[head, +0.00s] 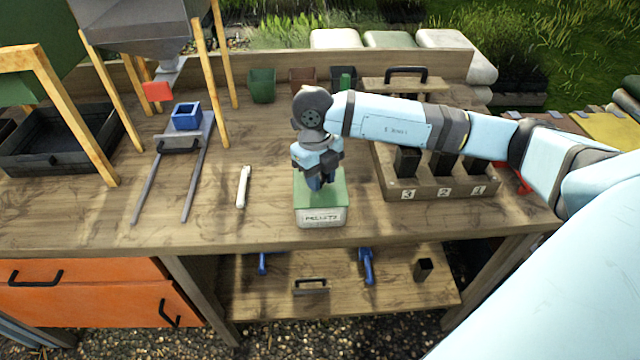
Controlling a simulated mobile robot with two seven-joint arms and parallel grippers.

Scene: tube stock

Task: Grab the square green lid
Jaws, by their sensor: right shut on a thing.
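The square green lid (336,201) sits on top of a pale box labelled "PELLETS" (322,218), near the front edge of the wooden bench. My right arm reaches in from the right, and my right gripper (315,184) points down onto the middle of the lid. It is shut on a part at the lid's top; its fingers hide that part. The lid appears to rest level on the box; I cannot see any gap. My left gripper is not in view.
A white stick (243,187) lies left of the box. A wooden rack (430,192) with numbered slots stands to the right. A blue square cup (187,116) sits on rails at the left. Several pots, including a green one (262,86), stand at the back. Bench space around the white stick is clear.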

